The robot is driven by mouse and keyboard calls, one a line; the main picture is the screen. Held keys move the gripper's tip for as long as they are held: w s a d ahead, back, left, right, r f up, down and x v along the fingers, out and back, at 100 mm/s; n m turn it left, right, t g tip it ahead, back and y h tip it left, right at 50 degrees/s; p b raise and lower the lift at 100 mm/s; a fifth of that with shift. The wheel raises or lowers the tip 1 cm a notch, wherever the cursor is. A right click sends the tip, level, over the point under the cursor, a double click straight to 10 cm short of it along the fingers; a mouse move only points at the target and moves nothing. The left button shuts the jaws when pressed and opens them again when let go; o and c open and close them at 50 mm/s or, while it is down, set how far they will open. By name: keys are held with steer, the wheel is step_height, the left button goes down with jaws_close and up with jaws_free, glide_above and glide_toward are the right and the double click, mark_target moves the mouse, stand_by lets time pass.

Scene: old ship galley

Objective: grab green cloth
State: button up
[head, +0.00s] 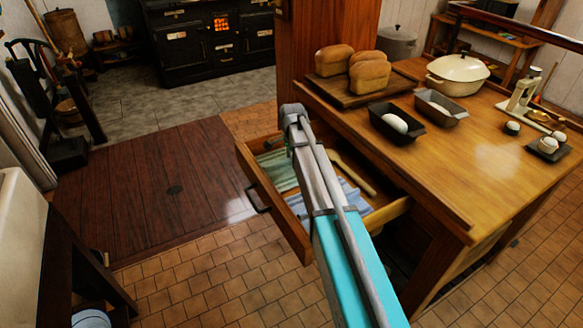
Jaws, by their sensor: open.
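The green cloth (277,172) lies in the open drawer (265,186) of the wooden table, at the drawer's left end in the head view. It looks folded and striped, and its right part is hidden behind my arm. My arm reaches up from the bottom of the picture and crosses over the drawer, with its visible far end just above and beside the green cloth. My gripper's fingers do not show; the arm covers that area. I cannot tell how far the gripper is from the cloth.
A blue cloth (352,199) and a wooden utensil (352,174) lie in the same drawer. Above it, the table (470,160) holds bread loaves (369,76), loaf tins (397,123) and a cream pot (457,74). Floor left of the drawer is clear.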

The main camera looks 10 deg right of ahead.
stand_by(0.5)
jaws_close()
